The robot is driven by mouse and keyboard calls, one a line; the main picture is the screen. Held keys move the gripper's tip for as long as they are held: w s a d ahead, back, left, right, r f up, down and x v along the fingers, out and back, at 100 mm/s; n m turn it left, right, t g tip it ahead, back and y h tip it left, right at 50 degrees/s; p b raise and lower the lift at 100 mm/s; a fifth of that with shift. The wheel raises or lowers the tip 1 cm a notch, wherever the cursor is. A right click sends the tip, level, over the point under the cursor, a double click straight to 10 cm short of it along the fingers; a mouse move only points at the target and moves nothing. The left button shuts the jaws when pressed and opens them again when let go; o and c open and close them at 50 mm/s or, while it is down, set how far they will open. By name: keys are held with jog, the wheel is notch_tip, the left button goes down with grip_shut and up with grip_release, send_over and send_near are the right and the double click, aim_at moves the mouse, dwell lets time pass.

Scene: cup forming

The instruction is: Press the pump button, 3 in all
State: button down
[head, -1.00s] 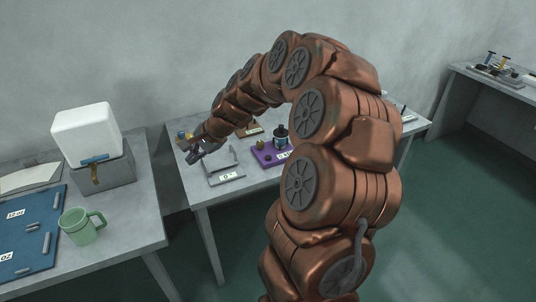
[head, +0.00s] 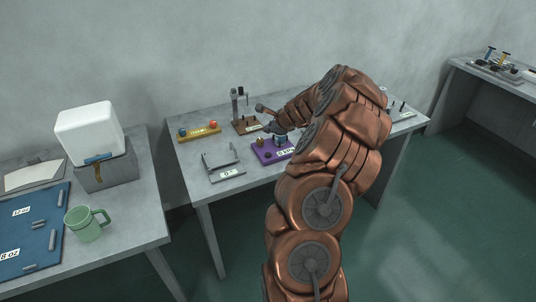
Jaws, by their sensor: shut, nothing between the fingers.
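A purple tray (head: 268,155) with a white label lies on the middle table. A small bottle-like pump (head: 280,141) with a dark body stands on it, partly covered by my arm and gripper. The pump's button is too small and too covered to make out. My gripper (head: 273,129) is shut and empty. It is at the top of the pump in the picture; I cannot tell whether it touches it. Small brown round pieces (head: 261,142) stand on the tray's left part.
A grey frame stand (head: 225,173) stands front left on the table. A yellow rack (head: 199,133) with blue and red balls and a brown stand (head: 245,125) are behind. A green mug (head: 86,223) stands on the left table.

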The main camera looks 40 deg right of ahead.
jog(key=shift+f, duration=0.15)
jog(key=b, duration=0.6)
send_over(269, 155)
notch_tip(269, 155, down, 7)
jog(key=shift+w+d+r, duration=0.1)
jog(key=shift+w+r, duration=0.05)
jog(key=shift+r, duration=0.05)
jog(key=shift+f+b, duration=0.5)
jog(key=shift+f, duration=0.45)
dwell(0.4)
jog(key=shift+f, duration=0.4)
jog(key=shift+f+b, duration=0.3)
jog(key=shift+f, duration=0.25)
dwell(0.8)
jog(key=shift+r, duration=0.1)
jog(key=shift+r+p, duration=0.9)
jog(key=shift+p, duration=0.05)
